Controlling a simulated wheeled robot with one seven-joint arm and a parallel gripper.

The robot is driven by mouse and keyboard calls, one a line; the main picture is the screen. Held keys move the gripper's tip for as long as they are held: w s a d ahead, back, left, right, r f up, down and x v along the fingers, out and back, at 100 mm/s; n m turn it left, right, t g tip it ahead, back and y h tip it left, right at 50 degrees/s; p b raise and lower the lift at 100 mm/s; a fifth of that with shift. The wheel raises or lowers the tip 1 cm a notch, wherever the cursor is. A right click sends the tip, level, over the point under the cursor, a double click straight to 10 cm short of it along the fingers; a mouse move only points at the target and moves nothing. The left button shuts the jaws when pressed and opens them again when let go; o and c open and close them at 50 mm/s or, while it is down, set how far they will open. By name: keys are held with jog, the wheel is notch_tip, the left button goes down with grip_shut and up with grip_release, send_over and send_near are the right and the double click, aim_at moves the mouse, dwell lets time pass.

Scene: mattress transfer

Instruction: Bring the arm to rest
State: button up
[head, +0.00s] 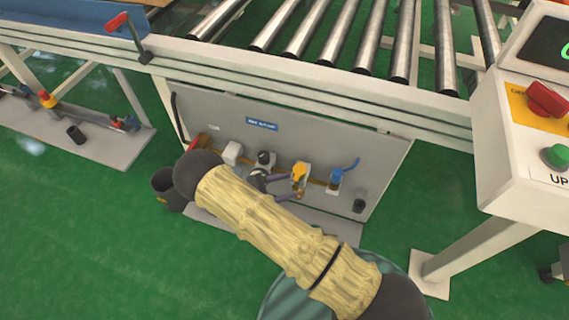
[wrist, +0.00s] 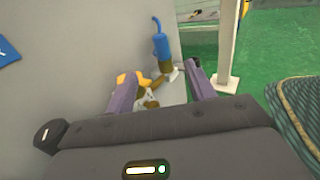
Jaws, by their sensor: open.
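My arm reaches from the bottom right of the head view toward the grey panel under the roller conveyor. My gripper (wrist: 163,82) is open in the wrist view, its two fingers spread apart. It also shows small in the head view (head: 298,186), close to the panel. A yellow-handled valve (head: 299,171) is just in front of the fingers. In the wrist view the valve's yellow handle (wrist: 128,77) is partly hidden behind the left finger. I cannot tell whether the fingers touch the valve.
The grey panel (head: 225,108) carries several fittings, including a blue one (head: 336,178). The roller conveyor (head: 330,40) is above. Green floor is free at lower left.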

jog(key=s+d+r+m+g+y, duration=0.1)
jog(key=s+d+r+m+y, duration=0.4)
jog(key=d+r+m+y, duration=0.5)
jog(key=s+d+r+m+g+y, duration=0.2)
jog(key=s+d+r+m+y, duration=0.35)
jog(key=r+m, duration=0.75)
notch_tip(320, 180, up, 35)
jog(key=w+d+n+y+p, duration=0.1)
jog(key=p, duration=3.4)
jog(key=shift+w+f+y, duration=0.2)
jog(key=shift+w+y, duration=0.05)
jog(key=shift+y, duration=0.1)
